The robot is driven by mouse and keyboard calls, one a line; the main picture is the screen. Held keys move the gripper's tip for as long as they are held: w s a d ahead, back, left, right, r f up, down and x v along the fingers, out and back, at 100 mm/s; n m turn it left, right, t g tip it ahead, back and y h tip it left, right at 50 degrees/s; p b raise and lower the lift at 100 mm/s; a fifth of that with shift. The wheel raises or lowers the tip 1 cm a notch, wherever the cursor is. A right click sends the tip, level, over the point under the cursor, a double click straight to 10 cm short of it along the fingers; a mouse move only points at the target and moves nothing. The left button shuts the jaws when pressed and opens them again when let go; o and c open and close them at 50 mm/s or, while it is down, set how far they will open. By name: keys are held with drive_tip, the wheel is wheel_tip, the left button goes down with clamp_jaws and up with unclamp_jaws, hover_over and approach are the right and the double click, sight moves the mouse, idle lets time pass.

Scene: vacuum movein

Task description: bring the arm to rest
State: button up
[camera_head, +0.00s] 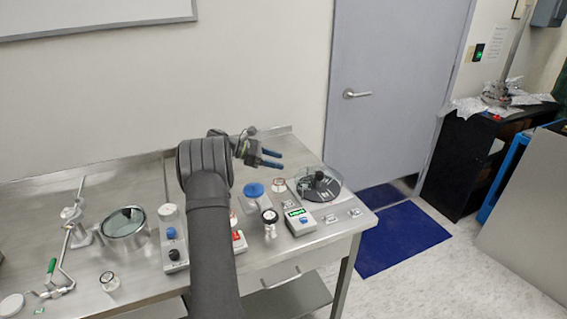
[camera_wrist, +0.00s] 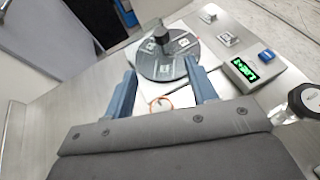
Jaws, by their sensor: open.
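My gripper (camera_head: 272,158) is in the air above the right part of the steel bench (camera_head: 70,190). Its two blue fingers point right in the head view. In the wrist view my gripper (camera_wrist: 165,95) has its fingers wide apart, with nothing held between them. Beyond the fingertips is a round dark plate (camera_wrist: 170,58) with a black knob on it. A small copper-coloured ring (camera_wrist: 161,103) shows between the fingers, lower down. My dark arm hides part of the bench's middle.
A digital readout box (camera_head: 299,222) with a green display and a blue-capped part (camera_head: 254,190) stand near my gripper. A black-faced gauge (camera_head: 270,216) is in front. A round metal chamber (camera_head: 124,222) and green-handled valve (camera_head: 51,266) are at left. The wall and door are behind.

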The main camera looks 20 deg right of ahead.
sight(320, 173)
idle(0.3)
drive_tip(key=x, duration=1.7)
drive_tip(key=shift+d, duration=0.3)
